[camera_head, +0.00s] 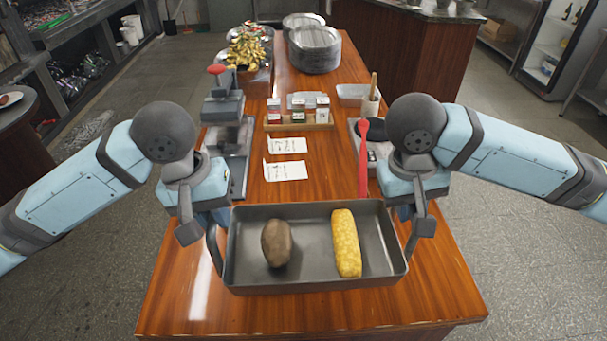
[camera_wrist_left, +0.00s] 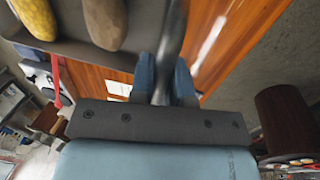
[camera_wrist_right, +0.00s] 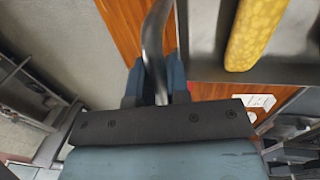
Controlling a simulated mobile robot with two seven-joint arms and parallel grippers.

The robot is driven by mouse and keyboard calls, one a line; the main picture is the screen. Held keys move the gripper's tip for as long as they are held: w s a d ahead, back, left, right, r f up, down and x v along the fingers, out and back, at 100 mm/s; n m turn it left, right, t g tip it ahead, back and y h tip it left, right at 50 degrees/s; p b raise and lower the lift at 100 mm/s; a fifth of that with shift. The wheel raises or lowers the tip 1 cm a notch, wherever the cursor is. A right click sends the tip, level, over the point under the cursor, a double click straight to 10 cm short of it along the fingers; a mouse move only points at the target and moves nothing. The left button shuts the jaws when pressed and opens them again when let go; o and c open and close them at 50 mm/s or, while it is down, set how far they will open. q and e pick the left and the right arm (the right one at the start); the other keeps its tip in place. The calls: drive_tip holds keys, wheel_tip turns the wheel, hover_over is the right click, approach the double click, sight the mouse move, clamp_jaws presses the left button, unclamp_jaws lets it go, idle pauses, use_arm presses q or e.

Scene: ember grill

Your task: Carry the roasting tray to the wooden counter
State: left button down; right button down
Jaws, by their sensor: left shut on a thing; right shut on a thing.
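The roasting tray (camera_head: 300,232) is a dark grey metal pan over the near end of the wooden counter (camera_head: 190,290). It holds a brown potato (camera_head: 276,244) on the left and a yellow corn cob (camera_head: 346,243) on the right. My left gripper (camera_head: 210,225) is shut on the tray's left handle, seen between the fingers in the left wrist view (camera_wrist_left: 165,85). My right gripper (camera_head: 408,218) is shut on the right handle, also seen in the right wrist view (camera_wrist_right: 155,85). The tray looks about level; I cannot tell whether its underside touches the counter.
Paper cards (camera_head: 286,170), a spice rack (camera_head: 298,119) and a red spoon (camera_head: 363,160) lie beyond the tray. A press-like device (camera_head: 222,105) stands at the left edge. The counter's near end is clear.

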sight(232, 253)
drive_tip(key=shift+r, duration=0.1)
use_arm(q)
drive_tip(key=shift+f, duration=0.1)
use_arm(e)
drive_tip(key=shift+f, duration=0.2)
